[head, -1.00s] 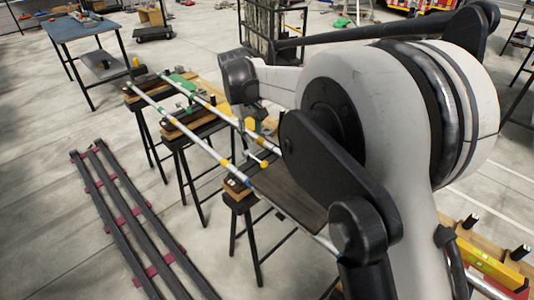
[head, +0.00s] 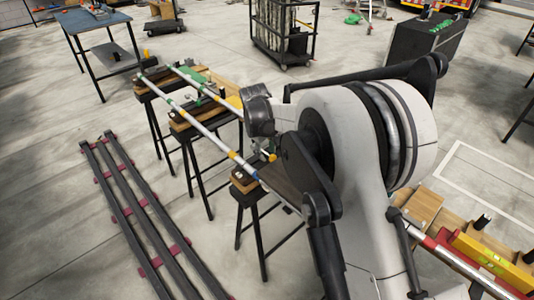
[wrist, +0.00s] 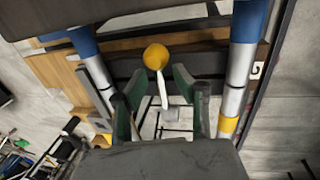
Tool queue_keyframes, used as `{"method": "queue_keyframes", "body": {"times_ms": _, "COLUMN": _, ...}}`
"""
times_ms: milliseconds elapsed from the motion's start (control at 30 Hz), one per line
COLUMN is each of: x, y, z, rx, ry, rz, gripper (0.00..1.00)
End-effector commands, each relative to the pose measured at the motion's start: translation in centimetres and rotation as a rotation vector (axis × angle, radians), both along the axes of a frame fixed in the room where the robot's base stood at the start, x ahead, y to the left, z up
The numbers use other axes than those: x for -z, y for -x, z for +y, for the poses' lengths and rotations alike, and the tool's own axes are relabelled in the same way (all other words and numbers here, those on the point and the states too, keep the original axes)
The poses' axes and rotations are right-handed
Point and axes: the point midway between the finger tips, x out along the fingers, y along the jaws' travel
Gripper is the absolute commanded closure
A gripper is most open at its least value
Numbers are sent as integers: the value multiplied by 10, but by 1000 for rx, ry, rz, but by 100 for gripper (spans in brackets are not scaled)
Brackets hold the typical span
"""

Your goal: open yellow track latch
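The yellow track latch shows in the wrist view as a round yellow knob (wrist: 156,57) on a thin pale lever. It lies between two silver track rails (wrist: 236,78) with blue and yellow bands. My gripper (wrist: 160,82) is open, with its green-faced fingers on either side of the lever, below the knob in the picture. I see no clear contact between fingers and lever. In the head view the yellow knob (head: 272,157) shows just beside my wrist, and my arm hides the fingers and part of the track.
The rails rest on wood-topped black trestles (head: 246,190). A dark track section with red ties (head: 140,205) lies on the floor at left. A blue-topped table (head: 92,20) stands at the back left. A yellow spirit level (head: 488,258) lies at the lower right.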

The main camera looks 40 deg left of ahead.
Motion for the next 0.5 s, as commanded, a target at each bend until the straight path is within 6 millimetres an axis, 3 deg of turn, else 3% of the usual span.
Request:
{"method": "queue_keyframes", "body": {"times_ms": 333, "x": 4, "y": -1, "z": 0, "rx": 0, "ry": 0, "rz": 0, "gripper": 72}}
{"method": "queue_keyframes", "body": {"times_ms": 500, "x": 4, "y": -1, "z": 0, "rx": 0, "ry": 0, "rz": 0, "gripper": 94}}
